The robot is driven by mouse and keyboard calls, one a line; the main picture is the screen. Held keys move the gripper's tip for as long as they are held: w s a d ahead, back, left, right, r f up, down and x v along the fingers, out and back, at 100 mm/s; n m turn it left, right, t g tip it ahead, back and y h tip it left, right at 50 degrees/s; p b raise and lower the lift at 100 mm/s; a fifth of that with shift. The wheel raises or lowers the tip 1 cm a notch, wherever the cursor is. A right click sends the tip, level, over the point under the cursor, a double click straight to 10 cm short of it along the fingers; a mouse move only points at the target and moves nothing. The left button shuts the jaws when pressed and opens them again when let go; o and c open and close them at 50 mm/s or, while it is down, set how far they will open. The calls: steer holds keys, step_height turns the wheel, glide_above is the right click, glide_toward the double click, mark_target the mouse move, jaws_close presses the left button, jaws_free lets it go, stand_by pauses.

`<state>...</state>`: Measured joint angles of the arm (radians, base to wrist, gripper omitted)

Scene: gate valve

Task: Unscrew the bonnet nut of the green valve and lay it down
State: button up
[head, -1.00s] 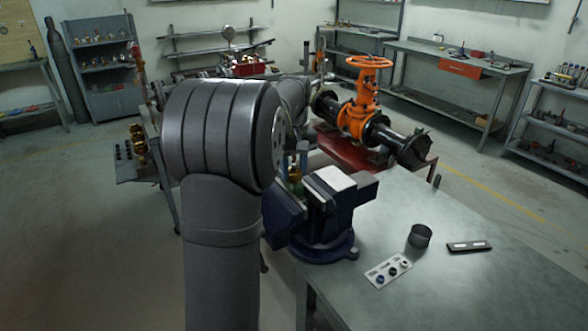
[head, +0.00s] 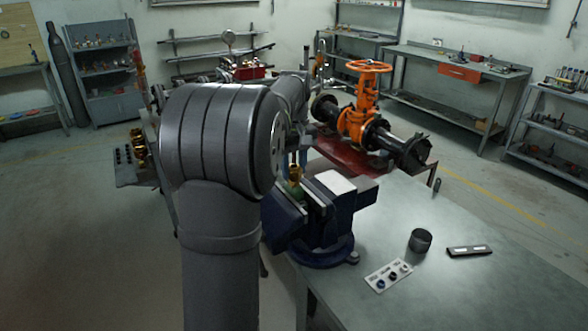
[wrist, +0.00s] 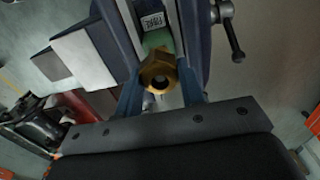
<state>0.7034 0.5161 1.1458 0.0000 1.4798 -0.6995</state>
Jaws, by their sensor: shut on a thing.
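The green valve (head: 293,189) is clamped upright in the blue bench vise (head: 325,215), partly hidden by my arm and the vise jaw. In the wrist view its green body (wrist: 156,40) shows between the vise jaws. The brass bonnet nut (wrist: 158,74) faces the wrist camera, in front of the green body; it also shows in the head view (head: 296,174). My gripper (wrist: 160,92) is shut on the nut, with a blue finger on each side. In the head view my gripper (head: 297,160) is above the valve. I cannot tell whether a gap separates nut and valve.
On the bench (head: 440,285) right of the vise are a dark round cup (head: 420,241), a white card with small rings (head: 388,275) and a flat dark block (head: 469,251). Free bench top lies around them. A large orange valve (head: 360,115) stands behind.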

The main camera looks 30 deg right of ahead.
mark_target(294, 168)
steer(key=shift+r, duration=2.1)
